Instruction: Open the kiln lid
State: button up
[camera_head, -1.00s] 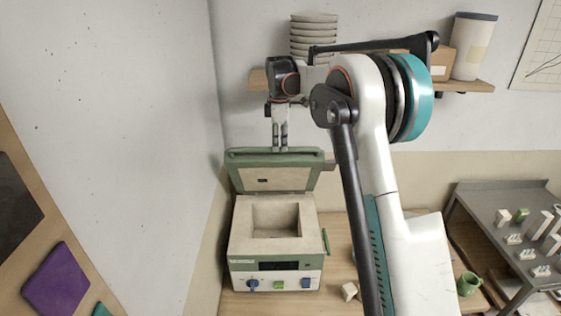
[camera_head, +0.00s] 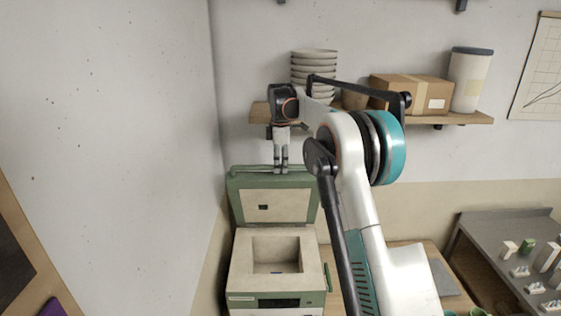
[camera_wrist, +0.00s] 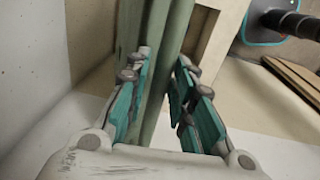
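The kiln (camera_head: 240,272) is a pale box with green trim, and its square chamber is open to view. Its green-rimmed lid (camera_head: 240,208) is raised and stands steeply up at the back, showing its pale inner face. My gripper (camera_head: 281,170) is at the lid's top edge, pointing down, with its fingers on either side of the green handle bar. In the wrist view the green bar (camera_wrist: 168,62) runs between the teal finger pads of my gripper (camera_wrist: 163,68).
A wall shelf (camera_head: 468,118) with stacked bowls (camera_head: 314,62), a cardboard box (camera_head: 412,90) and a white canister (camera_head: 470,80) is behind my arm. The left wall (camera_head: 120,130) is close to the kiln. A grey table (camera_head: 485,235) with small items stands at right.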

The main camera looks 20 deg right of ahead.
aim_at(281, 171)
jog(key=shift+o, duration=0.6)
jog(key=w+f, duration=0.1)
jog(key=w+d, duration=0.1)
jog(key=shift+w+d+f, duration=0.1)
jog(key=shift+w+f, duration=0.2)
jog(key=shift+f, duration=0.1)
jog(key=shift+s+a+r, duration=0.25)
jog(key=shift+s+r, duration=0.1)
jog(key=shift+s, duration=0.15)
jog(key=shift+s+a+r, duration=0.2)
jog(key=shift+s+r, duration=0.1)
jog(key=shift+s, duration=0.15)
jog(key=shift+w+d+f, duration=0.1)
jog(key=shift+w+f, duration=0.15)
jog(key=shift+w, duration=0.25)
jog(key=shift+s+r, duration=0.2)
jog(key=shift+s, duration=0.05)
jog(key=shift+w+r, duration=0.1)
notch_tip(281, 171, up, 12)
jog(key=s, duration=0.1)
jog(key=shift+a, duration=0.25)
jog(key=shift+s, duration=0.1)
